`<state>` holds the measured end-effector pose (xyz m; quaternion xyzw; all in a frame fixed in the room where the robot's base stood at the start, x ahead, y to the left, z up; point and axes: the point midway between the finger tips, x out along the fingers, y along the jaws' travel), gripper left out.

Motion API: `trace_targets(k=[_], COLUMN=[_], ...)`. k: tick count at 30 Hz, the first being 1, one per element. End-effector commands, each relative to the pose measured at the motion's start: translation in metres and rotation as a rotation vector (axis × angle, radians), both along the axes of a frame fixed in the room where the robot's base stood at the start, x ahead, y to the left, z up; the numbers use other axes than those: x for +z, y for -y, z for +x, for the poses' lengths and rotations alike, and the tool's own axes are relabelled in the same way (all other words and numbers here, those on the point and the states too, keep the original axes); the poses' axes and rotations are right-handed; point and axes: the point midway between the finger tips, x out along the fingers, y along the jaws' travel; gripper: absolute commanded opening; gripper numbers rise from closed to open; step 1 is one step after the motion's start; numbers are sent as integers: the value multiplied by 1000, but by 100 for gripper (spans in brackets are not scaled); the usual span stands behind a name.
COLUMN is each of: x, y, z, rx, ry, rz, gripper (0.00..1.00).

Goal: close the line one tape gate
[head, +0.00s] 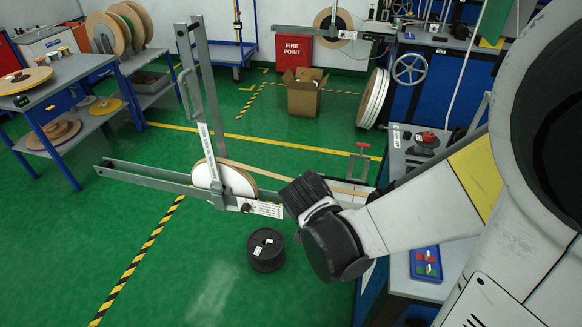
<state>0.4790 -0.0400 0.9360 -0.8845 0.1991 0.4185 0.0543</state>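The tape gate (211,95) appears to be the grey metal frame of two long bars, standing raised and nearly upright, with a grab handle (184,93) on its left side. Its lower end meets a long grey horizontal arm (145,175) near a pale tape reel (232,182). A tan tape (270,172) runs right from the reel, passing behind my wrist. My gripper (298,195) is the dark end of my arm, to the right of the reel and well away from the handle. Its fingers are not clear from this side, so its opening and any contact are hidden.
A black spool (266,250) stands on the green floor below the arm. A shelf table (68,72) with reels is at left, and an open cardboard box (304,97) is behind. A workbench (430,290) is at right. Floor at front left is clear.

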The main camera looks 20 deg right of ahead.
Motion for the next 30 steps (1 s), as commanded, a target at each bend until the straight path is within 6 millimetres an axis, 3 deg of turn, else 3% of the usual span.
trace_targets(k=[7, 23, 26, 30], x=[-9, -9, -4, 16], y=[0, 0, 0, 3], z=[0, 0, 1, 9], rx=[0, 1, 0, 1], ry=[0, 0, 0, 1], rz=[0, -1, 0, -1], gripper=[0, 0, 0, 0])
